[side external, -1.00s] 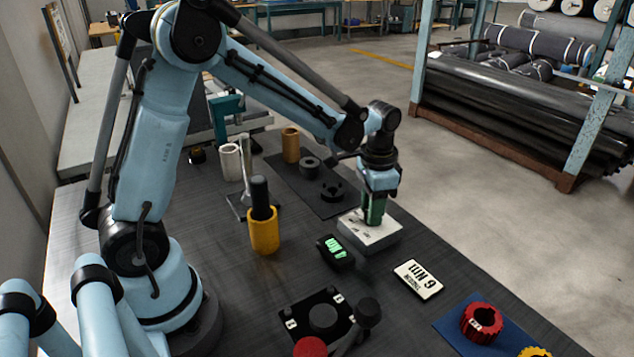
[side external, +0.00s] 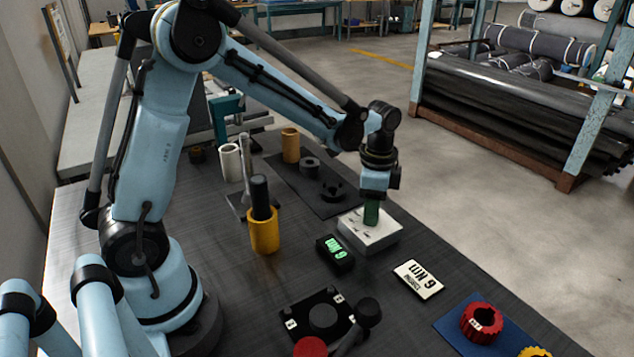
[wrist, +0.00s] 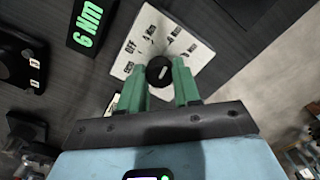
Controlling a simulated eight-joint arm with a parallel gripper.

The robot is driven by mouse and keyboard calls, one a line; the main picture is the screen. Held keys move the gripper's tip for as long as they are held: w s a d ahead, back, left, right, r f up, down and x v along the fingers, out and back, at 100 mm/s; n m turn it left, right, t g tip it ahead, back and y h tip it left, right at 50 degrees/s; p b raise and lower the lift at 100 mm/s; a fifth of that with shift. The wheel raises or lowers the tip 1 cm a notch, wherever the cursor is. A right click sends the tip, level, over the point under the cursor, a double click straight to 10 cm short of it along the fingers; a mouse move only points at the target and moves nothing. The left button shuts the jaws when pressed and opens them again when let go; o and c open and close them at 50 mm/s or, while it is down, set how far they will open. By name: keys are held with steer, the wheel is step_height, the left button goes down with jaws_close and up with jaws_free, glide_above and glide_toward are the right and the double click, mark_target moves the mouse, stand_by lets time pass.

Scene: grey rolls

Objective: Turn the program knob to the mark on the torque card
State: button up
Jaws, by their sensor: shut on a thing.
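The black program knob (wrist: 160,71) with a white pointer line sits on a white dial box (wrist: 192,62) with printed marks around it, most too small to read surely. My gripper (wrist: 158,80) has its green fingers shut on the knob, one on each side. In the side external view my gripper (side external: 371,214) points straight down at the dial box (side external: 385,236) and hides the knob. A black display (side external: 336,253) beside the box reads "6 Nm" in green.
A yellow cup with a black rod (side external: 264,232) stands left of the box. A black plate with a round knob (side external: 303,305) lies toward the front. A red ring (side external: 481,322) rests on a blue mat at the front right.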

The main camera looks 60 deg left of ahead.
steer(key=o, duration=1.1)
steer(key=shift+c, duration=0.2)
steer(key=shift+r, duration=0.1)
step_height(320, 180, up, 12)
steer(key=s+d+f+n+t, duration=0.1)
steer(key=s+f+n+t, duration=0.2)
steer(key=s+n+t, duration=0.4)
steer(key=s+n, duration=0.2)
steer(key=s, duration=0.3)
